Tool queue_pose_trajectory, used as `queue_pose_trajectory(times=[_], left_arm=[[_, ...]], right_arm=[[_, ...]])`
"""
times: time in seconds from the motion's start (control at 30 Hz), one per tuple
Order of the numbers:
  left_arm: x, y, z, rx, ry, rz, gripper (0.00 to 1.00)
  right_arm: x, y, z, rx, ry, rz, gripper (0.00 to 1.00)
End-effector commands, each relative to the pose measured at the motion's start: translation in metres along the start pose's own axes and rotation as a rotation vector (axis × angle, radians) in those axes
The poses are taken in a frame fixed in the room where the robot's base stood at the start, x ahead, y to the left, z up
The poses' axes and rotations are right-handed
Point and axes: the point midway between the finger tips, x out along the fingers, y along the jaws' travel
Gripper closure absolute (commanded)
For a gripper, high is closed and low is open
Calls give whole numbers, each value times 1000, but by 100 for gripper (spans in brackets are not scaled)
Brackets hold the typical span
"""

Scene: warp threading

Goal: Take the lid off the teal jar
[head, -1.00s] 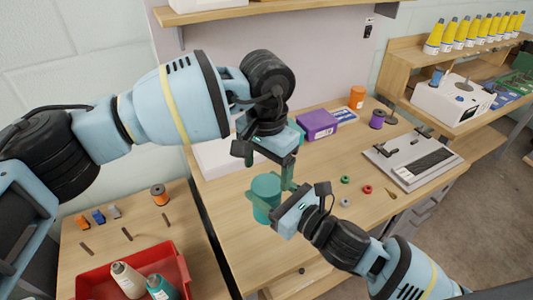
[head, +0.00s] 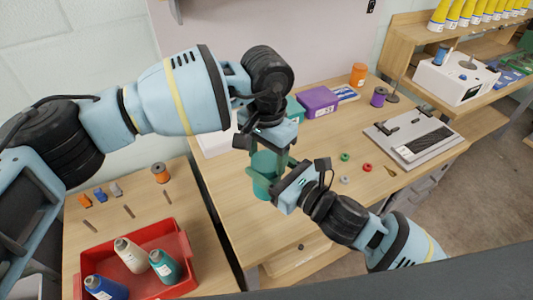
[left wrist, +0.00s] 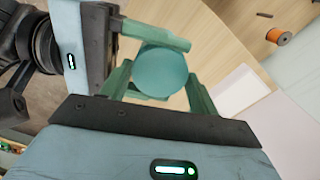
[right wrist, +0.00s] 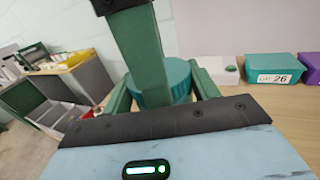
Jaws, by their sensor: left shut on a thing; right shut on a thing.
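The teal jar (head: 264,184) stands near the left edge of the wooden table. My right gripper (head: 264,178) reaches in from the right and is shut on the jar's body. My left gripper (head: 270,153) comes from above and is shut on the jar's round lid (left wrist: 161,70), which shows between its green fingers in the left wrist view. In the right wrist view the jar's ribbed teal side (right wrist: 160,82) is partly hidden by a left finger. I cannot see a gap between lid and jar.
Small rings lie right of my right gripper. A red tray (head: 185,228) with bottles is at the lower left.

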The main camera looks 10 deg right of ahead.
Motion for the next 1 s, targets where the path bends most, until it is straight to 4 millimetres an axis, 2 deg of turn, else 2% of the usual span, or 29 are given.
queue_pose_trajectory(times=[0.17,0.43,0.73,0.77,0.9,1.0], left_arm=[[-1,-1,0,-45,1,-1,66],[-1,-1,0,-279,0,-1,66],[-1,-1,0,-303,0,-1,67],[-1,-1,0,-303,0,-1,38],[-1,0,0,-301,0,-1,20],[-1,0,0,-299,0,-1,18]], right_arm=[[0,0,1,-1,-2,0,100],[0,-1,1,-1,-1,-2,100],[0,-1,0,-1,0,-3,100],[0,-1,0,-1,0,-3,100],[0,-1,0,-1,0,-2,100],[0,-1,1,-1,-1,-1,100]])
